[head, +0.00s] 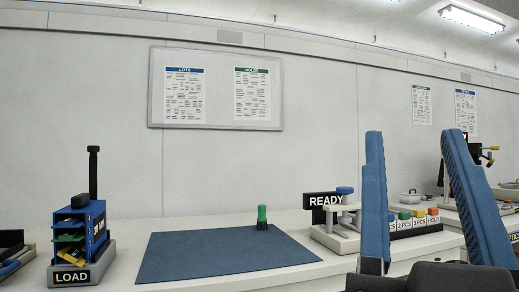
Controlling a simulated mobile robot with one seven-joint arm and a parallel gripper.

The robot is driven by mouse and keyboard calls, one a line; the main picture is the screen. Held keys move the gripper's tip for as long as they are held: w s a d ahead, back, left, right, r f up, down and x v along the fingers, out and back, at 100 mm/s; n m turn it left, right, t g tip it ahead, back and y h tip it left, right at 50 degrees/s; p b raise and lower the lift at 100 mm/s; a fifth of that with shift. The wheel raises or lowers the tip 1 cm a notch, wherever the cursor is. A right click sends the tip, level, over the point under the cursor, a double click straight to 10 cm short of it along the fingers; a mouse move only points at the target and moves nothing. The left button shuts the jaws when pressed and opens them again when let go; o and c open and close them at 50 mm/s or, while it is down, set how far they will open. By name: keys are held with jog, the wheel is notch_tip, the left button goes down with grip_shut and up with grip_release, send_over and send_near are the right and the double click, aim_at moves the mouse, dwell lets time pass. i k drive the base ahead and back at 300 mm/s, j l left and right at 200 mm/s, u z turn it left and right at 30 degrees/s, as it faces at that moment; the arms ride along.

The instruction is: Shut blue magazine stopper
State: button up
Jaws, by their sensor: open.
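A blue magazine (95,222) stands at the left in the head view, in a grey holder marked LOAD (83,276). Its slots hold green and yellow pieces. A black upright bar with a thicker top (94,165) rises above the magazine; I cannot tell if this is the stopper or how it joins the magazine. My gripper (415,140) is at the right, close to the camera. Its two blue fingers point up, wide apart, with nothing held between them. It is far to the right of the magazine.
A dark blue mat (215,257) covers the middle of the white bench. A green-topped peg (262,214) stands at its back edge. A READY sign (322,201), a fixture and a row of coloured-top labelled boxes (418,221) are at the right. Dark items lie at the far left.

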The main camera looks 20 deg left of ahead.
aim_at(93, 150)
jog(key=j+u, duration=0.15)
jog(key=u, duration=0.3)
jog(key=i+j+u, duration=0.1)
jog(key=u, duration=0.3)
jog(key=i+u, duration=0.1)
jog(key=u, duration=0.35)
jog(key=i+j, duration=0.15)
jog(key=i, duration=0.2)
jog(key=i+j, duration=0.15)
jog(key=i, duration=0.25)
jog(key=i+j, duration=0.15)
jog(key=i, duration=0.2)
